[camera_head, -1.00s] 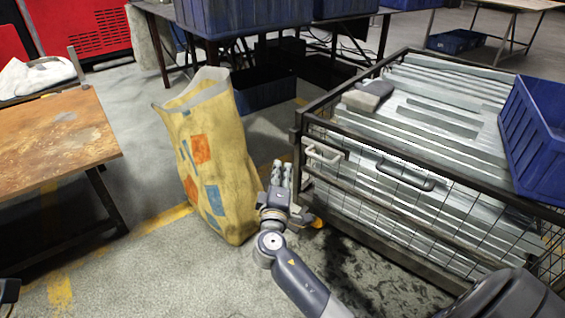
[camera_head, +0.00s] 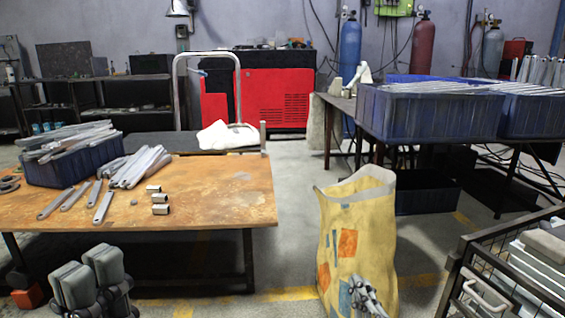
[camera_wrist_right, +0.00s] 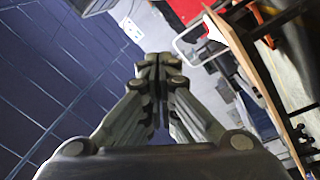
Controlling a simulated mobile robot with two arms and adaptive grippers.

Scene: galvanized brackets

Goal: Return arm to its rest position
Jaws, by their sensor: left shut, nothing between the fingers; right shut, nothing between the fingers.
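My left gripper (camera_head: 92,278) shows its thick grey fingers at the bottom left of the head view, in front of the wooden table. The fingers stand close together with nothing in them. My right gripper (camera_head: 368,296) is at the bottom of the head view, overlapping the lower front of the yellow bag (camera_head: 345,245). I cannot tell whether it touches the bag. In the right wrist view the right gripper's fingertips (camera_wrist_right: 160,62) meet and hold nothing. The rest of both arms is mostly out of frame.
The wooden table (camera_head: 225,190) holds a blue crate (camera_head: 75,168), loose metal brackets and small metal pieces. A wire cage (camera_head: 465,262) of metal parts stands at the lower right. Blue bins (camera_head: 420,118) rest on a dark table behind. Floor between table and bag is clear.

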